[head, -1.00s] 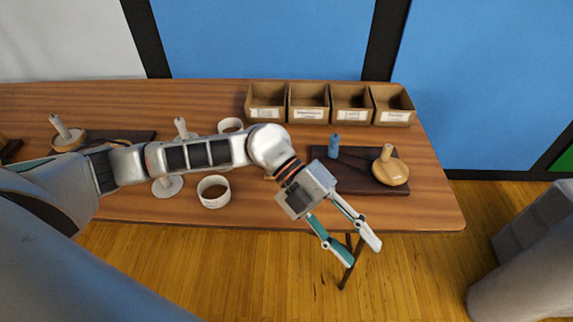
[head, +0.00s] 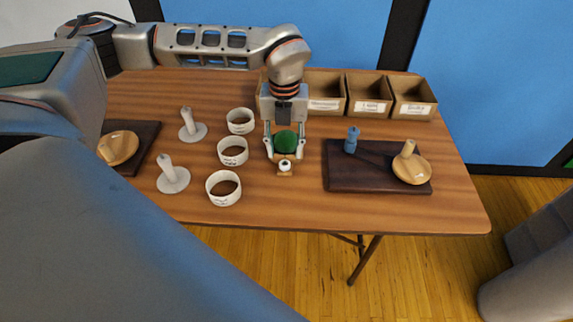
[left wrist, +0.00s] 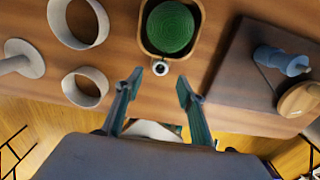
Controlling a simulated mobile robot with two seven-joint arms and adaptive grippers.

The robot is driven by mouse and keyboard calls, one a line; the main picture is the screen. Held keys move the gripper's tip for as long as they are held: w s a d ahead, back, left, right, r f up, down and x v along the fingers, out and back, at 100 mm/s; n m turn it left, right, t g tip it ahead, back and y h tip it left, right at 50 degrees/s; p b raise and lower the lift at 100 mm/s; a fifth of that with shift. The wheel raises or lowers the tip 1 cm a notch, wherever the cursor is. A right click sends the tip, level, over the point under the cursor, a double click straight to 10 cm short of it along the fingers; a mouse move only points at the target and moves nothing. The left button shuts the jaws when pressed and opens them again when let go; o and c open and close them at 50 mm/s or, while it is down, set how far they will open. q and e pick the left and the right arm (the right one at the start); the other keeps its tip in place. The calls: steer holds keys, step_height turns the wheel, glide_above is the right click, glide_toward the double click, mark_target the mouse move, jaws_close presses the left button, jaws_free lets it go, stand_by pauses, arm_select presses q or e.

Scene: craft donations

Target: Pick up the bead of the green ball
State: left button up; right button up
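A green ball (head: 286,141) of wound yarn sits in a small wooden tray (left wrist: 198,42); the ball also fills the tray in the left wrist view (left wrist: 170,27). My left gripper (head: 285,153) is open and empty above the tray. In the left wrist view its fingertips (left wrist: 159,82) are spread to either side of the bead, apart from it. My right gripper is not in view.
Several white rings (head: 223,199) and two grey-white handled tools (head: 172,182) stand to the left. A dark board (head: 350,180) at right bears a blue peg (head: 351,140) and a wooden knobbed disc (head: 411,168). Labelled cardboard boxes (head: 413,108) line the back. Bare table lies in front.

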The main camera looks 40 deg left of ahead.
mark_target(285, 162)
arm_select(q)
step_height(285, 162, down, 5)
steer(key=shift+s+d+f+b, duration=0.1)
steer(key=shift+b, duration=0.25)
steer(key=c, duration=0.7)
